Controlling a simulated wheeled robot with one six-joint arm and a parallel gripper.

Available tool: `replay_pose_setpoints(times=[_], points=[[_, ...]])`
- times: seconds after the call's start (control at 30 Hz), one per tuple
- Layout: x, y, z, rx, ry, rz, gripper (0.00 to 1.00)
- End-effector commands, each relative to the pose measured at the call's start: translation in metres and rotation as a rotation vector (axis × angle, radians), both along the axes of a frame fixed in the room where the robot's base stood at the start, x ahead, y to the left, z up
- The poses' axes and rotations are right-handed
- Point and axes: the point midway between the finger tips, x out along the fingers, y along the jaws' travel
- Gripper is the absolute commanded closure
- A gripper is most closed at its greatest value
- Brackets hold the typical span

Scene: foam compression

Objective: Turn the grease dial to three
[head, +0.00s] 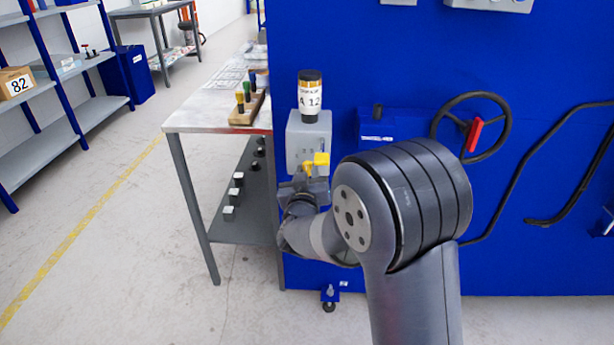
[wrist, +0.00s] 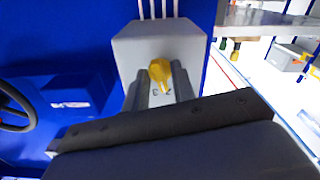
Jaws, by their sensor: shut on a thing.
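The grease dial is a yellow knob (head: 320,159) on the front of a grey box (head: 304,132) mounted on the blue machine. A labelled canister (head: 310,95) stands on top of the box. My gripper (head: 309,176) is at the front of the box. In the wrist view the yellow knob (wrist: 161,75) sits between the two dark fingers (wrist: 161,84), which are shut on it. Its narrow end points downward and slightly right there. Small marks show on the box face below the knob, too small to read. The fingers hide part of the face.
A handwheel (head: 471,128) with a red handle and black hoses are on the blue panel (head: 380,60) to the right. A small blue box (head: 376,131) is beside the dial box. A bench (head: 215,108) with a wooden tool holder stands to the left.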

Motion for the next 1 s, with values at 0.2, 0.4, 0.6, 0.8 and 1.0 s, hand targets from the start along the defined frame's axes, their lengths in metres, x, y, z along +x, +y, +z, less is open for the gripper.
replay_pose_setpoints(times=[0.2, 0.4, 0.6, 0.8, 1.0], points=[[-0.0002, 0.0002, -0.0041, 0.166, -0.008, 0.000, 0.98], [-0.0002, 0.0004, -0.0038, 0.325, -0.013, 0.001, 0.98], [-0.0003, 0.0003, -0.0031, 0.457, -0.016, 0.001, 0.98], [-0.0002, 0.0003, -0.0021, 0.542, -0.018, 0.001, 0.98], [-0.0002, 0.0003, -0.0010, 0.582, -0.019, 0.000, 0.98]])
